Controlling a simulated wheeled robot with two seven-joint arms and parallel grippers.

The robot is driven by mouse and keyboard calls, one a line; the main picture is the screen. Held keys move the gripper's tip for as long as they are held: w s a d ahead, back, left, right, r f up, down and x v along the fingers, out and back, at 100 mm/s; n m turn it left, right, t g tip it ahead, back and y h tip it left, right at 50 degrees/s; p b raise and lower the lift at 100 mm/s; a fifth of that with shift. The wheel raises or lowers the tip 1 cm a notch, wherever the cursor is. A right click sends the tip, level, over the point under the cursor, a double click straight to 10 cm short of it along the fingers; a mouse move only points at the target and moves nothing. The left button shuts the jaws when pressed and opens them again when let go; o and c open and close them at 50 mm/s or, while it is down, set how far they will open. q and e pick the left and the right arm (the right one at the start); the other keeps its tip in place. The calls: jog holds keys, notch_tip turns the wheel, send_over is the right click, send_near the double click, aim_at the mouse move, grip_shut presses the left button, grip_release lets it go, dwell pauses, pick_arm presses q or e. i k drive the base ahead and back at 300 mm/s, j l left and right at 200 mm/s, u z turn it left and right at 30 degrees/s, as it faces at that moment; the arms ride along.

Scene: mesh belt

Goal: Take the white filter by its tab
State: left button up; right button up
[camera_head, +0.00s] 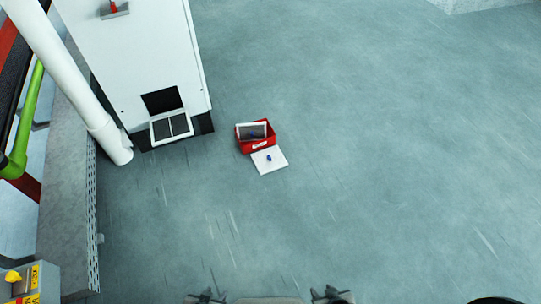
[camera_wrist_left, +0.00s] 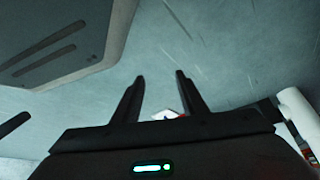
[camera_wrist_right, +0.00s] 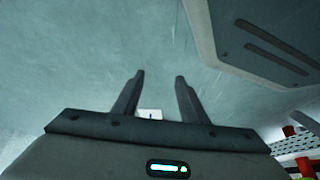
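The white filter (camera_head: 270,166) is a flat white square with a small blue tab (camera_head: 269,158) near its middle. It lies against the front of a red box (camera_head: 259,146) on the floor, far ahead of me. A dark panel with a white frame (camera_head: 252,131) sits in the box. My left gripper (camera_wrist_left: 160,75) and right gripper (camera_wrist_right: 160,76) are both open and empty, fingers apart. Both are at the bottom edge of the head view, well short of the filter. Small white patches show behind the fingers in both wrist views, mostly hidden.
A white cabinet (camera_head: 140,60) stands left of the box, with a dark opening (camera_head: 162,100) and a white-framed dark panel (camera_head: 171,127) at its foot. A white pipe (camera_head: 80,90) and grey mesh-sided structure (camera_head: 70,190) line the left. The floor ahead and right is clear.

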aim_at(267, 161)
jog(key=i+l, duration=0.55)
jog(key=i, duration=0.15)
jog(key=i+l+u, duration=0.15)
jog(key=i+l, duration=0.35)
jog(key=i, duration=0.15)
